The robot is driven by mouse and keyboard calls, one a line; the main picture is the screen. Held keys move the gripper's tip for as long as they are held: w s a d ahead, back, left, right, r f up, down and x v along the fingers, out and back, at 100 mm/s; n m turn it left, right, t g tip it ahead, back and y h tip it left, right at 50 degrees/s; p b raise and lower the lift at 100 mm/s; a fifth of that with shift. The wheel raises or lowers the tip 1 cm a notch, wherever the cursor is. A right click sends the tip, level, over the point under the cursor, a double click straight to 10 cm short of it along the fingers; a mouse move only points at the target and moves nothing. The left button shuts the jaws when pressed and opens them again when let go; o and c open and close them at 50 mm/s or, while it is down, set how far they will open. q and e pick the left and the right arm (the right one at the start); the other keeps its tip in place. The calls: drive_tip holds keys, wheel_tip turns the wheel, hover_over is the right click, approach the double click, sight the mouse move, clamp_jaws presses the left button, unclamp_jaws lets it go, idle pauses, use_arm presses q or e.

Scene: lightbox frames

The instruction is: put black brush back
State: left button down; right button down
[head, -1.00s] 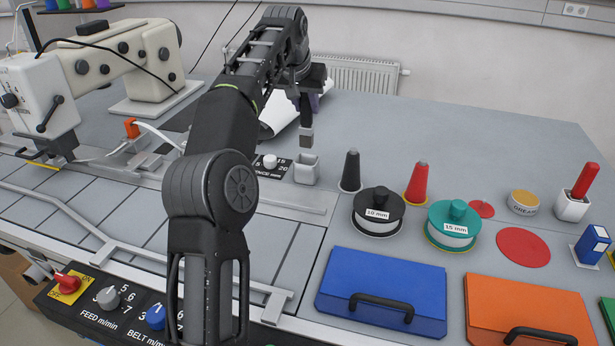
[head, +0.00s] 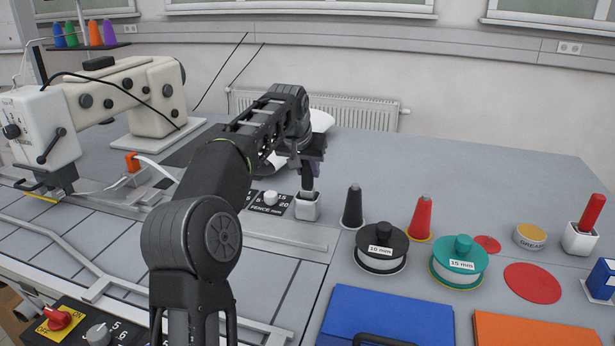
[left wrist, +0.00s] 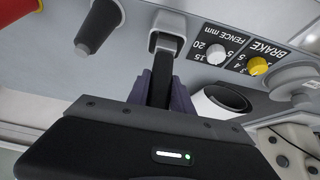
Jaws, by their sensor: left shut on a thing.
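The black brush (head: 307,178) is upright in my left gripper (head: 309,160), its lower end down in the opening of a small white square cup (head: 307,208). In the left wrist view, the purple fingers of the gripper (left wrist: 161,92) are shut on the brush handle (left wrist: 160,88). There the brush runs into the cup (left wrist: 168,38). The tip is hidden inside, so I cannot tell if it touches the bottom. My right gripper is not in view.
The fence dial (head: 270,198) is close left of the cup, and a black cone (head: 353,208) stands to its right. Beyond are a red cone (head: 420,220), a black spool (head: 381,250) and a teal spool (head: 459,264). A white roll (left wrist: 228,100) lies nearby.

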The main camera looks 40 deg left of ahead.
use_arm(q)
drive_tip(key=shift+f+p, duration=0.3)
drive_tip(key=shift+f, duration=0.55)
drive_tip(key=shift+f, duration=0.3)
drive_tip(key=c, duration=1.1)
unclamp_jaws()
drive_tip(key=shift+b+v, duration=0.65)
drive_tip(key=shift+v, duration=3.3)
